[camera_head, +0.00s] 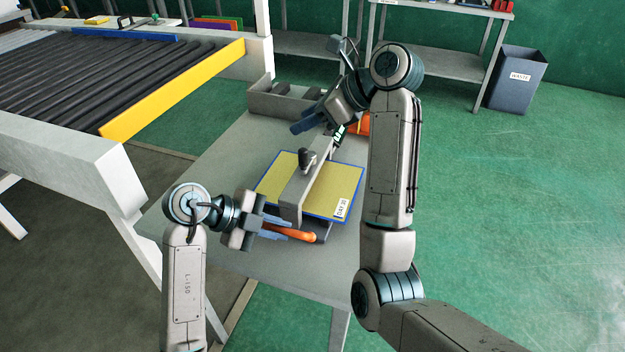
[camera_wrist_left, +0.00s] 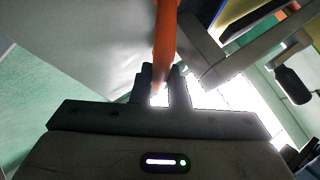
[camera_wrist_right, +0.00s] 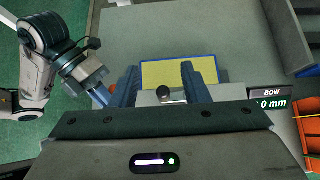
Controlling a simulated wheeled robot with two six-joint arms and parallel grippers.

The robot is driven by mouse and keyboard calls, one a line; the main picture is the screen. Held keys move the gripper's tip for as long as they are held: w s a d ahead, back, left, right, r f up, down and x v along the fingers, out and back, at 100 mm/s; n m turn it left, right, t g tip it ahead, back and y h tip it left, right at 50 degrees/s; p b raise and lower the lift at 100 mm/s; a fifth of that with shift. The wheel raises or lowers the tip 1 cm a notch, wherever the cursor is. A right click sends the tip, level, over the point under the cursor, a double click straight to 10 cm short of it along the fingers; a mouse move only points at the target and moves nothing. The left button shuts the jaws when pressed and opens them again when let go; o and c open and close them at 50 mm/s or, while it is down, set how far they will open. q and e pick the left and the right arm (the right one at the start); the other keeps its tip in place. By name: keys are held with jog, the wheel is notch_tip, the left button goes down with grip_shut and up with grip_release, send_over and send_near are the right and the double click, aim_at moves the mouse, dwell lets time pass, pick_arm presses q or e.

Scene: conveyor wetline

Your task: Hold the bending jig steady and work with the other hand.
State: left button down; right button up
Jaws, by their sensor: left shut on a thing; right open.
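The bending jig (camera_head: 298,198) stands on the grey table, a grey bar with a black knob (camera_head: 305,160) lying across a yellow sheet with a blue border (camera_head: 335,190). An orange handle (camera_head: 300,235) sticks out at its near side. My left gripper (camera_head: 268,226) is shut on this handle, which also shows between the fingers in the left wrist view (camera_wrist_left: 165,35). My right gripper (camera_head: 306,122) is open and empty above the far end of the jig. In the right wrist view the sheet (camera_wrist_right: 165,72) and knob (camera_wrist_right: 163,91) show between and below its fingers.
A small display (camera_wrist_right: 270,100) reads "BOW" and appears to show 0 mm. Orange parts (camera_wrist_right: 309,128) sit beside it. A grey divided tray (camera_head: 262,104) stands at the table's far end. The roller conveyor (camera_head: 90,75) is left, a waste bin (camera_head: 515,80) far right.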

notch_tip(320, 180, up, 6)
jog(key=shift+f, duration=0.25)
dwell(0.4)
pick_arm(q)
jog(key=c, duration=1.5)
grip_release()
jog(key=shift+p+v, duration=0.9)
jog(key=p+v, duration=0.5)
jog(key=v, duration=0.1)
jog(key=shift+a, duration=0.15)
pick_arm(e)
notch_tip(320, 180, up, 7)
jog(key=shift+f, duration=0.1)
